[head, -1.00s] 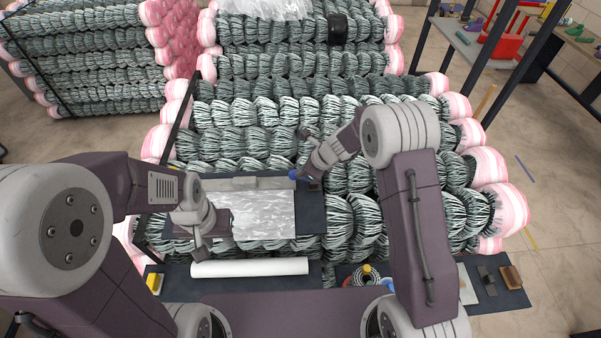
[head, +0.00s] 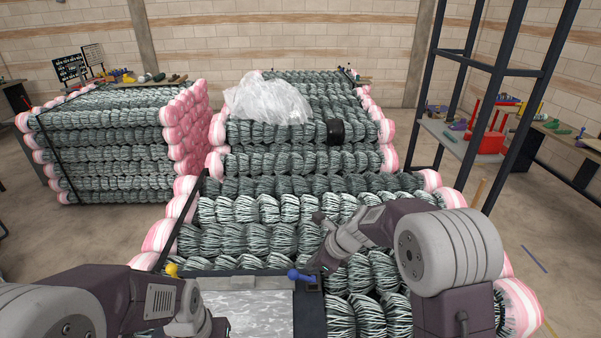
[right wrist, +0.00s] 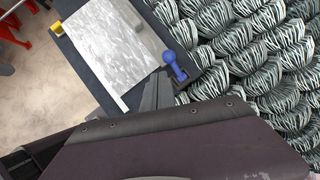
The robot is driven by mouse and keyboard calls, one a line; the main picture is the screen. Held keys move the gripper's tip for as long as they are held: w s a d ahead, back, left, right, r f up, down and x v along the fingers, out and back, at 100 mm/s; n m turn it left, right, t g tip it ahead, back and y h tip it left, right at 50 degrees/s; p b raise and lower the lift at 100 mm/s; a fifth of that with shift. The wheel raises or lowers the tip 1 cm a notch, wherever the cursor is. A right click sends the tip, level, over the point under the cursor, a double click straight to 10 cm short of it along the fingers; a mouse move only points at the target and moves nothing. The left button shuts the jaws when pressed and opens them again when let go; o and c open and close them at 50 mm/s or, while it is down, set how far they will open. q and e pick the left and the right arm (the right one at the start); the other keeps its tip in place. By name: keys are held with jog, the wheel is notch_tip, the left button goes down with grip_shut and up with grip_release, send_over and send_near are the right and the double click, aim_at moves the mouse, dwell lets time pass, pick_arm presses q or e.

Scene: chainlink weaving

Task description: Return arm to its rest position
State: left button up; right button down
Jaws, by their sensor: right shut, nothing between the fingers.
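My right gripper (head: 311,266) is in the middle of the head view, over the rolls of chain-link mesh, close to a blue-knobbed handle (head: 299,276). Its fingers are shut with nothing between them; they also show in the right wrist view (right wrist: 158,92), just beside the blue handle (right wrist: 175,66). My left gripper (head: 217,327) is low in the head view, near the left side of the grey metallic sheet (head: 248,312). Its fingertips are cut off, so its opening cannot be told.
Mesh rolls with pink-wrapped ends (head: 270,208) fill the middle. Another stack (head: 110,145) stands at the left, with clear plastic film (head: 268,100) on the rear rolls. A dark rack frame (head: 487,110) stands at the right. A yellow knob (head: 172,270) is near the left arm.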

jog(key=s+d+f+n+g+h+b, duration=0.1)
jog(key=s+d+f+n+b, duration=0.3)
jog(key=s+n, duration=0.3)
jog(key=s+d+f+n+g+h+b, duration=0.1)
jog(key=s+d+f+n+h+b, duration=0.1)
jog(key=s+d+f+n+b, duration=0.2)
jog(key=s+d+f+n+h+b, duration=0.1)
jog(key=s+d+f+n+b, duration=0.3)
jog(key=s+f+n, duration=0.4)
jog(key=s+n, duration=0.1)
jog(key=n, duration=0.2)
jog(key=shift+s+f+n+g+h+b, duration=0.2)
jog(key=shift+s+n+g+h+b, duration=0.1)
jog(key=shift+s+n+g+b, duration=0.1)
jog(key=shift+s+d, duration=0.1)
jog(key=shift+s, duration=0.05)
